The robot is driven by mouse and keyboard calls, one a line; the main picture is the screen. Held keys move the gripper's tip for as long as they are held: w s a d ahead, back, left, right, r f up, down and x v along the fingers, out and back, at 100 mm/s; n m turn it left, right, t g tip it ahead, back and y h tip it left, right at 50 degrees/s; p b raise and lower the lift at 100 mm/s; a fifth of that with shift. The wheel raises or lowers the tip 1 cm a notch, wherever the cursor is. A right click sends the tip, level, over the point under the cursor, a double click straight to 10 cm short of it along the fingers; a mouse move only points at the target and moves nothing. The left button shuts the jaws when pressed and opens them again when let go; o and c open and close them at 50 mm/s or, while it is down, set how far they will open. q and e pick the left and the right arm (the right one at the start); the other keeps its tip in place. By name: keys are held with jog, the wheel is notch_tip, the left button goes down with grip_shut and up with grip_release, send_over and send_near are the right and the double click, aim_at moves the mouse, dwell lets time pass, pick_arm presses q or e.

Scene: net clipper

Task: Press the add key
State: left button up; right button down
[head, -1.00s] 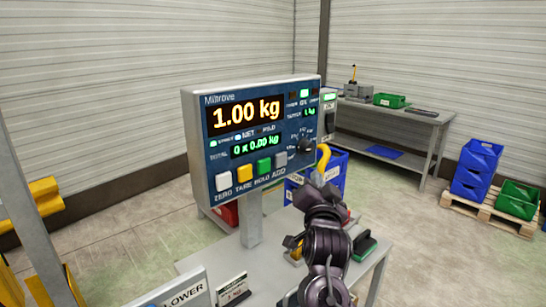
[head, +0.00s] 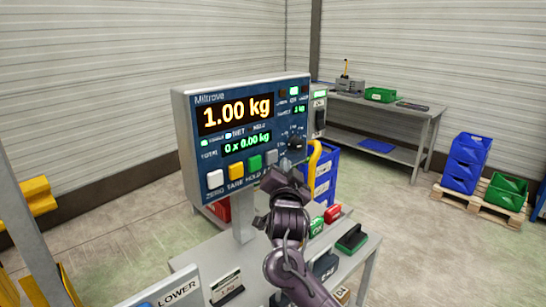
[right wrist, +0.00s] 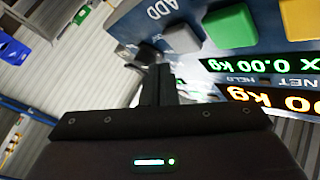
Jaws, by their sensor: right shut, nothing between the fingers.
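The scale console (head: 183,140) shows 1.00 kg on its main display and 0 x 0.00 kg on the total line. The grey add key (head: 271,157) is the rightmost in the row of keys. It also shows in the right wrist view (right wrist: 183,38), beside its ADD label. My right gripper (head: 274,178) is shut and empty, just below and in front of this key, hiding the label in the head view. In the right wrist view the shut fingers (right wrist: 160,75) are close to the key; I cannot tell whether they touch it. My left gripper is not in view.
The green hold key (head: 255,163) is left of the add key, then a yellow and a white key. A dark knob (head: 296,141) is to the upper right. Green and red buttons (head: 332,213) are on the bench below. A yellow hook (head: 314,165) stands behind the console.

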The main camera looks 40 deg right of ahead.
jog(key=shift+w+a, duration=0.1)
jog(key=shift+w, duration=0.55)
jog(key=shift+w, duration=0.1)
dwell(1.6)
jog(key=shift+w, duration=0.3)
jog(key=shift+w+r, duration=0.1)
jog(key=shift+w, duration=0.3)
dwell(0.5)
dwell(0.4)
jog(key=shift+s, duration=0.85)
jog(key=shift+s+d, duration=0.2)
jog(key=shift+s, duration=2.3)
